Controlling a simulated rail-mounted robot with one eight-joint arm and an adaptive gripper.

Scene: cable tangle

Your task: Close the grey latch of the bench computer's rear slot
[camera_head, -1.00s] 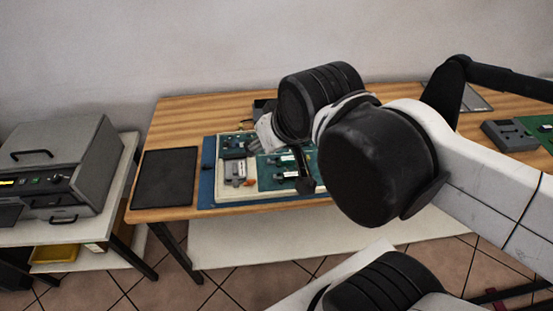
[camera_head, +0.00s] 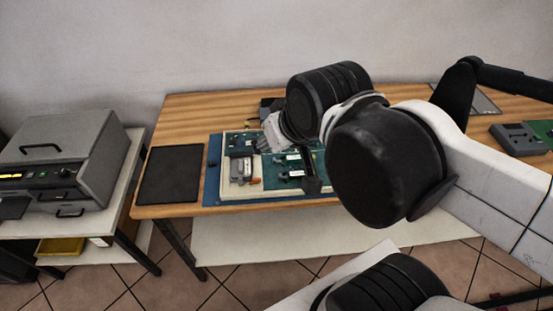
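A cream base (camera_head: 228,191) carrying green circuit boards lies on a blue mat (camera_head: 212,184) on the wooden table; it looks like the bench computer. A grey block (camera_head: 241,170) with a small orange part beside it sits on its left side. Small dark and white parts lie on the green board (camera_head: 278,181) to the right. I cannot make out which part is the rear slot or its grey latch. My gripper (camera_head: 311,180) shows as a dark shape over the right part of the boards. My arm hides the area behind it, and the fingers are too small to read.
A black mat (camera_head: 171,174) lies left on the wooden table (camera_head: 190,112). A grey machine (camera_head: 63,158) stands on a side table at the left. A grey device (camera_head: 517,139) lies at the right. The table's front edge is close to the base.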

